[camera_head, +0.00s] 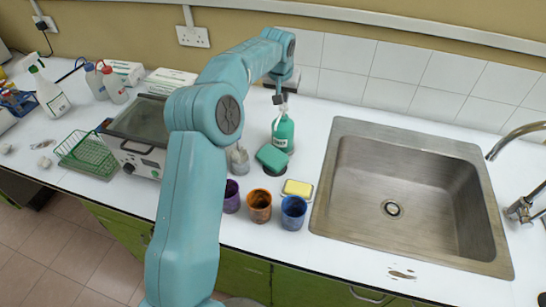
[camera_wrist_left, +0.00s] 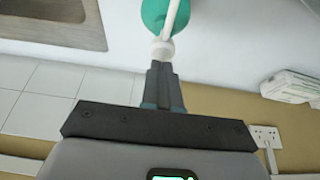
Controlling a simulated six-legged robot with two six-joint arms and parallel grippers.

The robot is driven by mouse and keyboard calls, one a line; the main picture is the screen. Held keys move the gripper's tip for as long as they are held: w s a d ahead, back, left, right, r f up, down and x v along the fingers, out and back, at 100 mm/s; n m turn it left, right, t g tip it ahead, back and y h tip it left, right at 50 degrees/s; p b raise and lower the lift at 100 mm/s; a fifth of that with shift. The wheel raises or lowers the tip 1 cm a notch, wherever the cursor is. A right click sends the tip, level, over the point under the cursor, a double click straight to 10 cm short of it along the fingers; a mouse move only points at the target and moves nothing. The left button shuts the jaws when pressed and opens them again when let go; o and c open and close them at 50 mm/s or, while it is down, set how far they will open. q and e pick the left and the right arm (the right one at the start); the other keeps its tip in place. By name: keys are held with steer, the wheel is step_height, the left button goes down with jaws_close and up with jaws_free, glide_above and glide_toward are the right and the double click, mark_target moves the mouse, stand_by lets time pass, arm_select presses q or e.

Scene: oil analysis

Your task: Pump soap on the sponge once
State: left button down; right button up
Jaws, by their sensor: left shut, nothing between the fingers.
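The green soap bottle (camera_head: 284,133) stands upright on the counter left of the sink, with a pale pump on top. In the wrist view the green bottle (camera_wrist_left: 153,14) is at the top edge, and its white pump head (camera_wrist_left: 163,50) is right at my fingertips. My left gripper (camera_head: 279,97) is shut and empty, pointing down just over the pump; whether it touches cannot be told. It also shows in the wrist view (camera_wrist_left: 161,68). A green sponge-like block (camera_head: 272,157) sits in front of the bottle, on something dark. A yellow sponge-like block (camera_head: 297,188) lies nearer the front.
Purple (camera_head: 231,196), orange (camera_head: 259,206) and blue (camera_head: 293,212) cups stand along the front edge. The steel sink (camera_head: 340,200) is on the right. A white-and-grey machine (camera_head: 135,150) and a green rack (camera_head: 88,155) stand on the left.

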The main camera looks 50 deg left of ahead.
arm_select(q)
steer(key=shift+r, duration=0.15)
step_height(320, 180, up, 4)
steer(key=p, duration=0.4)
steer(key=shift+r, duration=0.2)
steer(key=shift+r+p, duration=0.45)
steer(key=shift+r, duration=0.25)
steer(key=shift+s+f, duration=0.1)
